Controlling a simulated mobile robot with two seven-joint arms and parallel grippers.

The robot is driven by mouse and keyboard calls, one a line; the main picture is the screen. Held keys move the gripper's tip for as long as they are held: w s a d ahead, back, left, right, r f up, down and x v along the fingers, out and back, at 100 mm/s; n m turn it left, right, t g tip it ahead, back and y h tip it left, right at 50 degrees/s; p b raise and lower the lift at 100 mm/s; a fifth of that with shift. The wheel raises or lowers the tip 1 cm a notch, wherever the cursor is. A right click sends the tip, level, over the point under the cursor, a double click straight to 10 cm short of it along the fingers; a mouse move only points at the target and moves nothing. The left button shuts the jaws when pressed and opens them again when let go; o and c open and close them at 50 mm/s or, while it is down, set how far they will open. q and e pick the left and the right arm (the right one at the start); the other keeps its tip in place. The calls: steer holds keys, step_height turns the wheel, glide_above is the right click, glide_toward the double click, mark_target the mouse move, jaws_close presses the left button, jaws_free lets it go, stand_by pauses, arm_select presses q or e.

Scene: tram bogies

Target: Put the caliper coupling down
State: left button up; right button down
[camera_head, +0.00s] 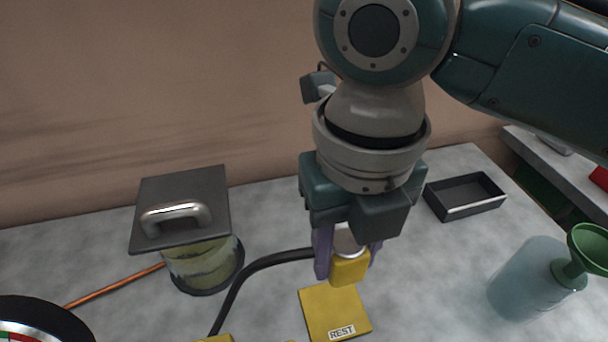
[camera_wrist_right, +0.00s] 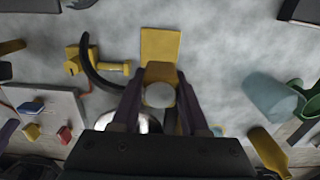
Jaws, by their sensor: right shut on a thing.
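The caliper coupling (camera_head: 350,268) is a yellow block with a silver round part and a black hose (camera_head: 250,275) running off to the left. My right gripper (camera_head: 347,254) points down and is shut on it, its purple fingers on either side. The coupling (camera_wrist_right: 160,72) also shows between the fingers in the right wrist view. It appears to be just above the back part of a yellow plate marked REST (camera_head: 335,311); I cannot tell whether they touch. The plate (camera_wrist_right: 160,44) lies clear of the fingers in the wrist view. My left gripper is not in view.
A glass jar (camera_head: 203,265) with a dark handled lid stands at left. A black tray (camera_head: 465,209) lies behind right. A bluish bottle (camera_head: 522,283) with a green funnel (camera_head: 588,250) stands at right. A yellow fitting (camera_wrist_right: 88,62) lies left of the plate.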

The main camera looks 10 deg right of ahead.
steer(key=b, duration=0.2)
glide_toward(334, 309)
step_height(334, 309, down, 5)
steer(key=shift+f, duration=0.2)
steer(key=shift+f+b, duration=0.45)
steer(key=shift+f, duration=0.15)
steer(key=shift+c, duration=2.1)
jaws_free()
steer(key=shift+r, duration=0.1)
